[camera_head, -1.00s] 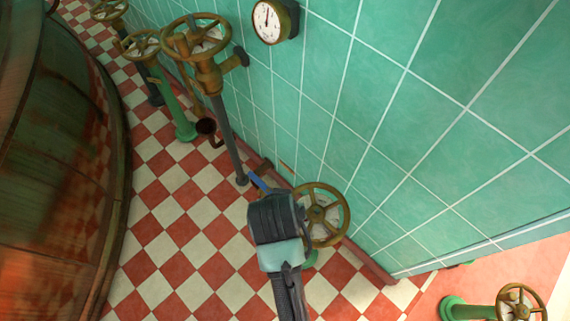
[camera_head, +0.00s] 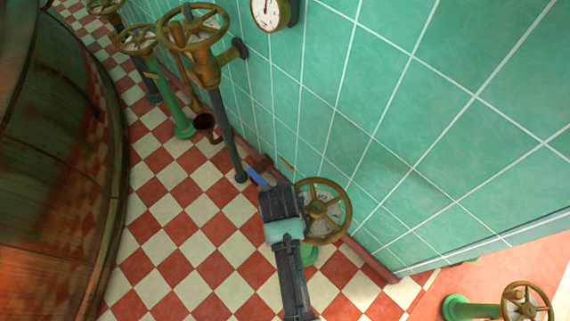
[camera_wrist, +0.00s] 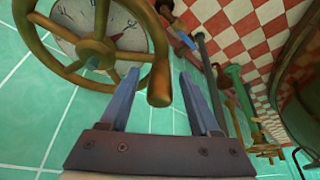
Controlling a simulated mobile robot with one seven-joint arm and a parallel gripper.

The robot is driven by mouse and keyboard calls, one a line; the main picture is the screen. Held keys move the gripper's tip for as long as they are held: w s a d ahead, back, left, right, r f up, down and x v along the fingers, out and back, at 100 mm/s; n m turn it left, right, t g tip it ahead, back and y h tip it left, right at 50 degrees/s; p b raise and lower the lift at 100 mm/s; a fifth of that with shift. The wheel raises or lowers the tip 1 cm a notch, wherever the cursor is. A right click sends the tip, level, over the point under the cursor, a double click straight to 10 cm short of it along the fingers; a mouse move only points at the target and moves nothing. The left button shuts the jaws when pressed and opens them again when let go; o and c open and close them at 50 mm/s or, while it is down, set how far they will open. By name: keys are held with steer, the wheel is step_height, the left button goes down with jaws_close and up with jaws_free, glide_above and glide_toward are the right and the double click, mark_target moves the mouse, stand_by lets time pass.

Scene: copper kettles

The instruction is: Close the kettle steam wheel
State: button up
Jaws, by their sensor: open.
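A brass handwheel (camera_head: 348,212) on a green stand is low by the tiled wall in the head view. It fills the upper left of the wrist view (camera_wrist: 48,60), with a pale dial (camera_wrist: 75,20) behind its spokes. A brass handle knob (camera_wrist: 159,88) sticks out from its rim. My gripper (camera_wrist: 158,74) is open, with the knob showing between its two blue fingers; I cannot tell if they touch it. In the head view, my dark gripper (camera_head: 258,180) is just left of the wheel and partly covers it. Several similar wheels stand around; none shows a readable label.
More brass wheels (camera_head: 192,28) on posts line the wall at upper left, below a round gauge (camera_head: 266,12). Another wheel (camera_head: 526,302) is at lower right. A large copper kettle (camera_head: 50,180) fills the left side. The checkered floor (camera_head: 180,230) between is clear.

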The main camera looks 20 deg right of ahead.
jaws_close()
stand_by(1.3)
